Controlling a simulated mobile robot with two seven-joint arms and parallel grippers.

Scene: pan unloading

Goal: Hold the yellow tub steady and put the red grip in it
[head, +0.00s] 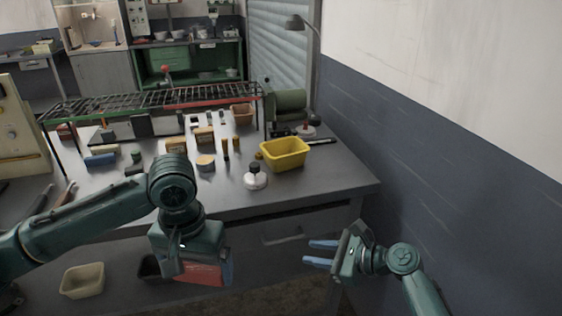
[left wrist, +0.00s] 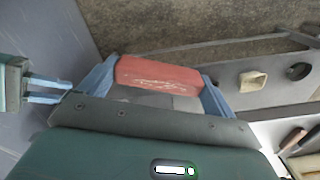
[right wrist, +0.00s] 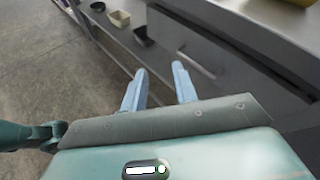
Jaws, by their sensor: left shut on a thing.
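The yellow tub (head: 285,152) stands upright near the right end of the grey workbench, and a corner of it shows at the top of the right wrist view (right wrist: 296,2). My left gripper (head: 205,272) hangs in front of the bench edge, shut on the red grip (head: 203,273). In the left wrist view the red grip (left wrist: 158,72) sits between the two blue fingers. My right gripper (head: 318,254) is open and empty, below and in front of the bench on the right, well apart from the tub. Its two fingers (right wrist: 158,88) are spread in the right wrist view.
A white bottle with a dark cap (head: 255,177) stands left of the tub near the bench's front edge. Several blocks and a long wire rack (head: 160,99) lie behind. A cream bin (head: 82,281) and a dark bin (head: 149,267) sit on the lower shelf. A wall (head: 460,150) bounds the right.

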